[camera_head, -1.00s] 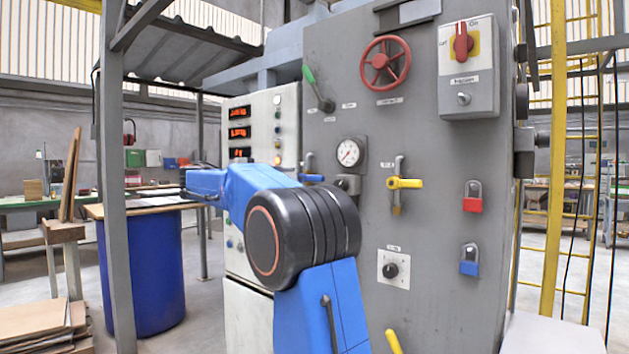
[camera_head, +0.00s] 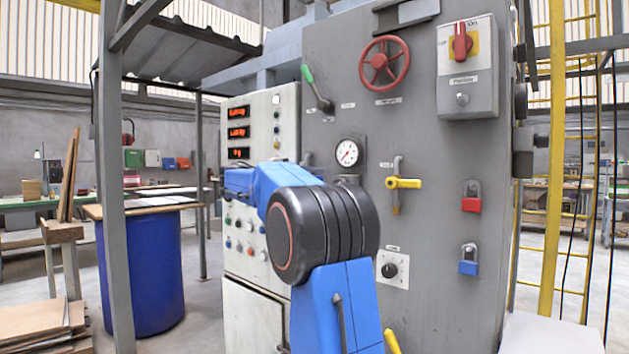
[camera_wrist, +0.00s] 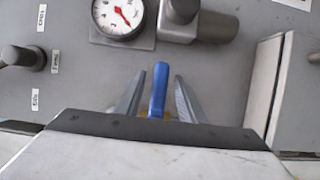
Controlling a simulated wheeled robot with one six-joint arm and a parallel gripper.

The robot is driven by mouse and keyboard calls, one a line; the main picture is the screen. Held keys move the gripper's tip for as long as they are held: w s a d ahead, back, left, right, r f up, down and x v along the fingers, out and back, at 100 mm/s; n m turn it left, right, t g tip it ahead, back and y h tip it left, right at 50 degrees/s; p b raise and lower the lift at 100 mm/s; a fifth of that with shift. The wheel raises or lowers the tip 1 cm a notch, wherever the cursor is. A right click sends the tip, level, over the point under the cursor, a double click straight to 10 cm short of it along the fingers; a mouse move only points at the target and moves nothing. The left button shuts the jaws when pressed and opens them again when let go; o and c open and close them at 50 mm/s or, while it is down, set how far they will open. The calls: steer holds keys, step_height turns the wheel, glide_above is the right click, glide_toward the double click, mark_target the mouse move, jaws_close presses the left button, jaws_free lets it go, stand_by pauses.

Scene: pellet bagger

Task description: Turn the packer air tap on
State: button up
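In the wrist view a blue handle (camera_wrist: 159,90) points up between the two fingers of my gripper (camera_wrist: 160,98). The gripper is open, with a gap visible on each side of the handle. The handle's lower end and its mounting are hidden behind my gripper body. In the head view my arm hides the blue handle and my gripper. A yellow-handled tap (camera_head: 403,183) on a grey pipe stands on the grey panel (camera_head: 440,150), its handle sideways. I cannot read which label names the packer air tap.
A pressure gauge (camera_head: 348,152) and a grey pipe fitting (camera_wrist: 181,12) are close to the gripper. The panel also carries a red handwheel (camera_head: 384,64), a green-handled lever (camera_head: 317,90), a rotary switch (camera_head: 461,42), two padlocks and a black knob (camera_head: 389,270).

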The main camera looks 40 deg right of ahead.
jaws_close()
steer(key=n, duration=0.1)
steer(key=r+n+h, duration=0.1)
steer(key=n, duration=0.1)
steer(key=r+n+h, duration=0.1)
steer(key=n, duration=0.1)
steer(key=shift+w+r, duration=0.25)
steer(key=n, duration=0.1)
steer(key=r+n+t+h, duration=0.1)
steer(key=n, duration=0.1)
steer(key=shift+w, duration=0.35)
steer(key=shift+w+a+r+n+t+h, duration=0.1)
steer(key=shift+w+r+n+t+h, duration=0.15)
steer(key=shift+n, duration=0.65)
steer(key=shift+w+r+n+t+h, duration=0.15)
steer(key=shift+w+r+n, duration=0.1)
steer(key=shift+n, duration=0.65)
jaws_free()
